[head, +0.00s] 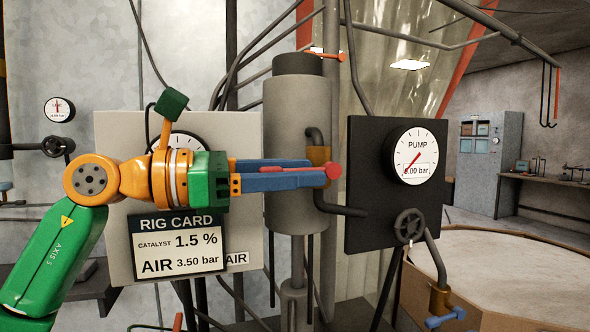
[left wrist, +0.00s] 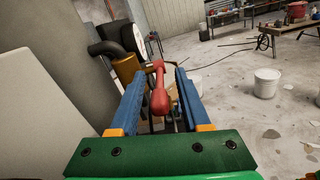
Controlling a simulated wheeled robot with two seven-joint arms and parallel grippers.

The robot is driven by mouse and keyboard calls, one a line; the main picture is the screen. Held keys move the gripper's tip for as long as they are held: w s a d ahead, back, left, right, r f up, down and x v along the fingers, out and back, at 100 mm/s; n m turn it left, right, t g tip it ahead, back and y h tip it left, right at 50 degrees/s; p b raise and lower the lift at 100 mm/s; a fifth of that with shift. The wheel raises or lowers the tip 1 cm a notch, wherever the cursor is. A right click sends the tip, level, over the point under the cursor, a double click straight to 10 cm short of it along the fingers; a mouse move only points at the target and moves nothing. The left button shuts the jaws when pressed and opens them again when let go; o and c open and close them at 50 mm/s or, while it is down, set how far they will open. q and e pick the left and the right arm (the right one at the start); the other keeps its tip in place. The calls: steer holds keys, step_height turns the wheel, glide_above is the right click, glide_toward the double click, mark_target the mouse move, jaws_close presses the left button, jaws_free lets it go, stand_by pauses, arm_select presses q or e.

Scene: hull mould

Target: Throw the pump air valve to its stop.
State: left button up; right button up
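The valve with a brass body (head: 318,155) and a red lever (head: 333,171) sits on the pipe between the grey cylinder and the dark PUMP panel. I take it as the pump air valve; no label on it is readable. My left gripper (head: 318,174) reaches in from the left, its blue fingers level at the red lever. In the left wrist view the red lever (left wrist: 159,92) lies between the open fingers (left wrist: 160,82), with gaps visible on both sides. The brass body (left wrist: 126,68) is beyond the left finger. My right gripper is not in view.
The PUMP gauge (head: 415,156) reads 0.00 bar. The rig card (head: 178,246) shows AIR 3.50 bar. The grey cylinder (head: 292,120) stands close behind my fingers.

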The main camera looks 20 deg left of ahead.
arm_select(q)
steer(key=shift+a, duration=0.1)
jaws_close()
stand_by(1.1)
